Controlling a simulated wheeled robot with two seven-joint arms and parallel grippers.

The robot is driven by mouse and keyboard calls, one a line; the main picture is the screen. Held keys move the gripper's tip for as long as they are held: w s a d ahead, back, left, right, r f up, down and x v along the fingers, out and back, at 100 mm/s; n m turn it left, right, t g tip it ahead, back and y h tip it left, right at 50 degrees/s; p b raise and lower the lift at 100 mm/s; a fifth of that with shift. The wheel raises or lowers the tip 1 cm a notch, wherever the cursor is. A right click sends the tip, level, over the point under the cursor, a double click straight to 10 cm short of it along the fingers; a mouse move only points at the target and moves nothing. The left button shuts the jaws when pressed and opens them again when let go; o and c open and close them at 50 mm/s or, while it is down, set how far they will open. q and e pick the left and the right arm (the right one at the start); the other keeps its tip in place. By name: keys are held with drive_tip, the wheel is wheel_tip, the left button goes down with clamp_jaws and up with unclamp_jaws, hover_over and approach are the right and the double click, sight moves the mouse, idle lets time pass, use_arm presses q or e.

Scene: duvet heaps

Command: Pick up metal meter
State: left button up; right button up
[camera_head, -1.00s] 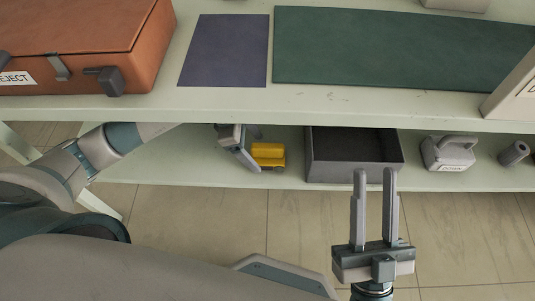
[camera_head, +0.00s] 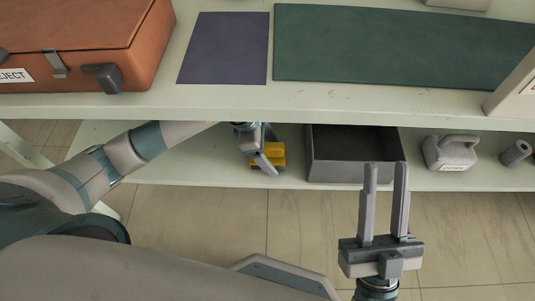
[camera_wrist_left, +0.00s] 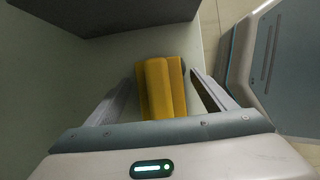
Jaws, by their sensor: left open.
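A small yellow block-like object (camera_head: 278,152), perhaps the meter, lies on the lower shelf left of the dark grey bin. My left gripper (camera_head: 264,158) is at it, with one finger crossing in front of it in the head view. In the left wrist view, the yellow object (camera_wrist_left: 158,80) lies between the two open fingers of the left gripper (camera_wrist_left: 162,90), with gaps on both sides. My right gripper (camera_head: 386,168) is open and empty, in front of the shelf. I cannot read any dial or label on the yellow object.
The dark grey open bin (camera_head: 347,171) stands right of the yellow object. Further right are a grey handled case (camera_head: 450,153) and a grey cylinder (camera_head: 516,153). The upper table edge (camera_head: 225,105) overhangs, carrying an orange case (camera_head: 90,45) and a green mat (camera_head: 400,45).

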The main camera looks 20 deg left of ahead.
use_arm(q)
drive_tip(key=shift+f, duration=0.2)
use_arm(e)
drive_tip(key=shift+d+r, duration=0.15)
drive_tip(key=shift+r, duration=0.25)
drive_tip(key=shift+f, duration=0.15)
use_arm(q)
drive_tip(key=shift+c, duration=1.3)
drive_tip(key=c, duration=1)
use_arm(e)
drive_tip(key=shift+s+f, duration=0.1)
drive_tip(key=shift+f, duration=0.1)
use_arm(q)
drive_tip(key=shift+r, duration=0.15)
use_arm(e)
drive_tip(key=shift+r, duration=0.1)
